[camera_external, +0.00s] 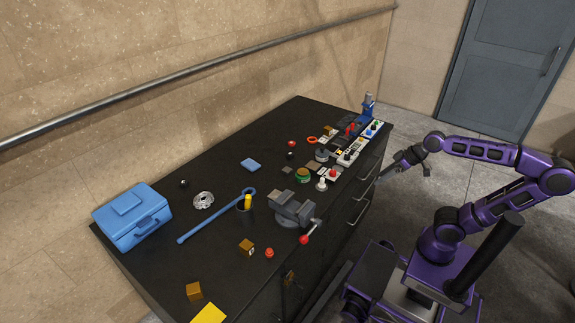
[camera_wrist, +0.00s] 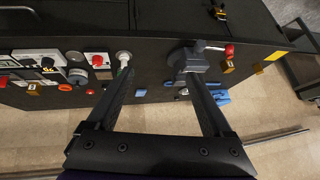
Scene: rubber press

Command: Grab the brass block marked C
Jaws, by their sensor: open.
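Several small brass blocks lie on the black workbench (camera_external: 225,190). In the external view, one brass block (camera_external: 246,247) is near the vise and another brass block (camera_external: 194,291) is near the front left corner. A third brass block (camera_external: 327,130) sits among the parts at the far right. The wrist view also shows brass blocks at right (camera_wrist: 229,66) and (camera_wrist: 258,65), and one at far left (camera_wrist: 33,87). Their letters are too small to read, so I cannot tell which is C. My gripper (camera_external: 403,172) is open and empty, off the bench's right side, apart from every block.
A grey vise (camera_external: 292,207) with a red-knobbed handle stands mid-bench. A blue toolbox (camera_external: 132,217), a blue bar (camera_external: 215,217), a black cup with a yellow item (camera_external: 247,202) and a yellow sheet (camera_external: 209,313) lie around. Switches and buttons (camera_external: 348,155) crowd the far right.

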